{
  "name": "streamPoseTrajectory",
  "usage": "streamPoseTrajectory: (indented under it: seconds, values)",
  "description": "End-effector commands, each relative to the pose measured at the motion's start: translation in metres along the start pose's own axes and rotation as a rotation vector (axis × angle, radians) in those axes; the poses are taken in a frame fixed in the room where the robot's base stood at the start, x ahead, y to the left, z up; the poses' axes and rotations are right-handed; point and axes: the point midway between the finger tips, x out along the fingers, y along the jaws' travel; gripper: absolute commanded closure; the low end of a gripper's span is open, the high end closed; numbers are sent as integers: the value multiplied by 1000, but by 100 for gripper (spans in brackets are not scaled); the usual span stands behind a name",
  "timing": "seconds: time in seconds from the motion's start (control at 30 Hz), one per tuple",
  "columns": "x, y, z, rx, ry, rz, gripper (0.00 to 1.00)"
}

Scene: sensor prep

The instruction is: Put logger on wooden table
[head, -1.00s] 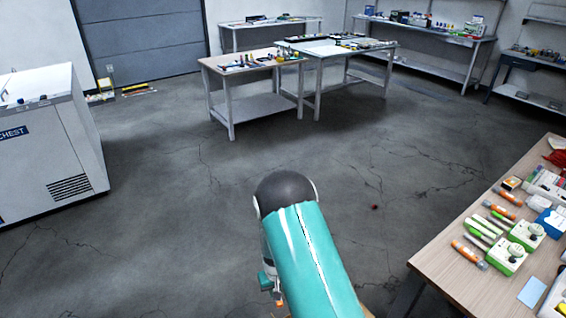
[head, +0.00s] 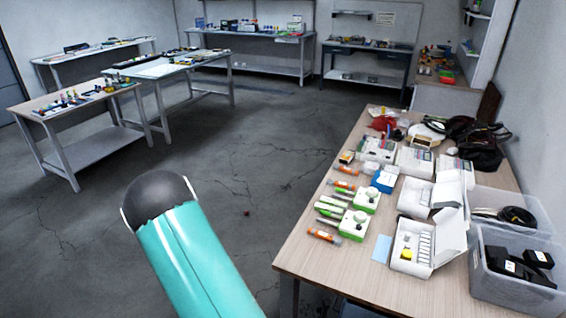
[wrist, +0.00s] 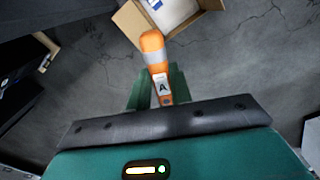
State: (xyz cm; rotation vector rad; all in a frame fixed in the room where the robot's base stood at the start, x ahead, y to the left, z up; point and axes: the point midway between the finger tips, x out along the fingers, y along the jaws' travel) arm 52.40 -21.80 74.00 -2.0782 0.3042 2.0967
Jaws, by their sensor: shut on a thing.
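My gripper (wrist: 159,88) shows in the wrist view, with its green fingers shut on an orange logger (wrist: 152,42). The logger has a grey-white band and a white label with the letter A. It is held above the grey floor. In the head view my gripper and the held logger are out of sight; only my teal arm shows at the lower left. A wooden table (head: 333,253) stands at the right of the head view. Similar orange-and-white tubes (head: 324,236) lie near its left edge.
The wooden table also holds green-white devices (head: 354,226), an open white box (head: 410,262) and clear bins (head: 516,291). Its near left corner is bare. Another wood-topped table (head: 62,107) stands far left. A cardboard box (wrist: 128,20) is on the floor in the wrist view.

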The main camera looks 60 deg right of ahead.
Motion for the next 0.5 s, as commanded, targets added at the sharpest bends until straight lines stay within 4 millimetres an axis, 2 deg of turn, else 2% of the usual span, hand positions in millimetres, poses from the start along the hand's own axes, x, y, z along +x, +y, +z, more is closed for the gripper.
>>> streamPoseTrajectory:
  seconds: [0.03, 0.1, 0.3, 0.4, 0.5]
  values:
    - [-16, 27, -1, 39, 5, 0, 100]
    - [-36, 64, 2, 85, 4, 0, 100]
    - [-94, 164, 28, 217, 3, -6, 100]
    - [-120, 207, 48, 276, 2, -13, 100]
    - [-141, 239, 66, 322, 2, -19, 100]
